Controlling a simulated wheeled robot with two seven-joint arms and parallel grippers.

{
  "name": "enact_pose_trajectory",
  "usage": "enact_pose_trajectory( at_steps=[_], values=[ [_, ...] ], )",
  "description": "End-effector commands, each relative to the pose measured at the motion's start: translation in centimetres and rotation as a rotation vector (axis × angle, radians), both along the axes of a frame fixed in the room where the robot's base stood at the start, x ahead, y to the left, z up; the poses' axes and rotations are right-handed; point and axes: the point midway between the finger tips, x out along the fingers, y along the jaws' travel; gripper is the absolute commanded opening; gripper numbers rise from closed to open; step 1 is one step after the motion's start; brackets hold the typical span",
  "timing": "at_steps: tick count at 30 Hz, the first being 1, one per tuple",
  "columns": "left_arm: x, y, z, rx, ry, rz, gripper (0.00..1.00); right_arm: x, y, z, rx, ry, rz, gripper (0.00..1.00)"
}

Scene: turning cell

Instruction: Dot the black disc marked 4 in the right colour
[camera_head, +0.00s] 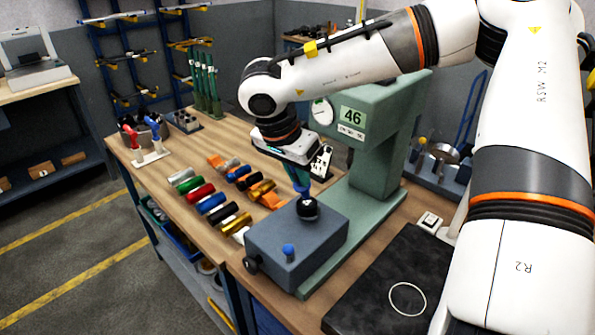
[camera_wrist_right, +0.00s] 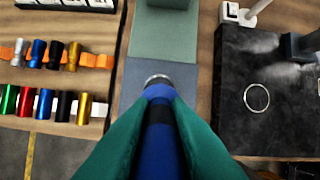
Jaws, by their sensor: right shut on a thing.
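My right gripper (camera_head: 298,185) points down over a blue-grey block (camera_head: 300,235) beside the green machine. Its green fingers are shut on a blue tool with a black band (camera_wrist_right: 160,125). The tool's silver end (camera_wrist_right: 158,79) points at the block. A round black piece with a small pale mark (camera_head: 308,208) is just below the fingertips, on the block. I cannot read its mark, nor tell whether the tool touches it. A red-handled tool (camera_head: 131,138) and a blue-handled tool (camera_head: 152,128) stand in a white holder at the left. My left gripper is out of view.
Coloured cylinders (camera_head: 200,192) lie in rows on the wooden bench left of the block. The green machine (camera_head: 383,140) shows 46. A blue knob (camera_head: 288,250) sits on the block. A black mat with a white ring (camera_head: 407,298) lies to the right.

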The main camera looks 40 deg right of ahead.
Motion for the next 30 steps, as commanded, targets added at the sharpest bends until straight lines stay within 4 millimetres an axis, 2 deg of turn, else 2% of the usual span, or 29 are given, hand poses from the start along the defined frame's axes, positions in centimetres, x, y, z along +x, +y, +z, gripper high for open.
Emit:
enact_pose_trajectory(
  at_steps=[30],
  values=[
    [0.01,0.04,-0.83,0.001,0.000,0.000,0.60,0.00,0.00,-0.76,0.000,0.000,0.000,0.00]
  ],
)
